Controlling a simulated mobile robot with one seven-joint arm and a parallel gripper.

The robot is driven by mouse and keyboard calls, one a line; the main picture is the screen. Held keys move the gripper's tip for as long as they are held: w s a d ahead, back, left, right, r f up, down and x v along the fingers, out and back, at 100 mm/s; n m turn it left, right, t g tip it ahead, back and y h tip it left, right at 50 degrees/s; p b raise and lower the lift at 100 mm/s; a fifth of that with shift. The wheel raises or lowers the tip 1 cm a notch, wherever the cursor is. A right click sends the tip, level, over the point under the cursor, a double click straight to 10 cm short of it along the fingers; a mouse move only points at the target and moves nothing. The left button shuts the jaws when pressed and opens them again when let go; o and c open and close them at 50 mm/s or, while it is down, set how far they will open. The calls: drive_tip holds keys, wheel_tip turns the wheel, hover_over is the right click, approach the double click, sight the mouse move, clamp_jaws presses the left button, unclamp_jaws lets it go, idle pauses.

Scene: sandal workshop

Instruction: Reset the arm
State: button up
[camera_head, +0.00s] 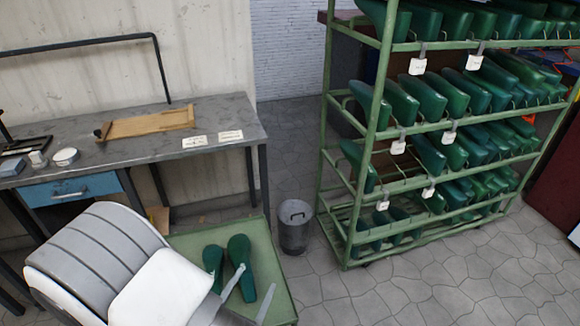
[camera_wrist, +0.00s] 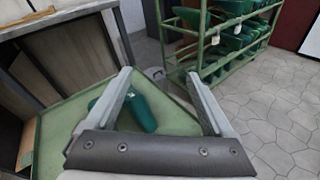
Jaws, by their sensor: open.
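My gripper (camera_head: 245,292) is at the lower middle of the head view, above a low green table (camera_head: 262,247). Its two fingers are spread with nothing between them that they hold, and they also show in the wrist view (camera_wrist: 163,97). Two dark green shoe lasts lie on the low table, a left one (camera_head: 213,262) and a right one (camera_head: 241,268). They show below and beyond the fingers in the wrist view, partly hidden by my gripper. My white and grey arm covers the lower left of the head view.
A green rack (camera_head: 350,190) full of green lasts with white tags stands at the right. A metal bin (camera_head: 294,228) stands between it and the low table. A workbench (camera_head: 225,110) with a wooden board (camera_head: 150,122) and a blue drawer (camera_head: 72,190) is at the left. Tiled floor is clear at lower right.

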drive_tip(key=w+d+r+m+g+h, duration=0.1)
drive_tip(key=d+r+m+g+h, duration=0.65)
drive_tip(key=d+r+m, duration=0.6)
drive_tip(key=s+d+r+m+g+y, duration=0.4)
drive_tip(key=s+d+m+g+y, duration=0.25)
drive_tip(key=d+m, duration=0.35)
drive_tip(key=s+r+m+t+y+p, duration=0.1)
drive_tip(key=r+m+t+y+p, duration=0.1)
drive_tip(key=r+p, duration=0.9)
drive_tip(key=s+a+r+m+t+y+p, duration=0.1)
drive_tip(key=s+r+m+t+y+p, duration=0.1)
drive_tip(key=r+p, duration=0.8)
wheel_tip(320, 180, up, 10)
drive_tip(key=m+y, duration=0.1)
drive_tip(key=m, duration=0.1)
drive_tip(key=shift+s+f+m+p, duration=0.2)
drive_tip(key=shift+s+m+p, duration=0.05)
drive_tip(key=shift+m+p, duration=0.1)
drive_tip(key=shift+a, duration=0.1)
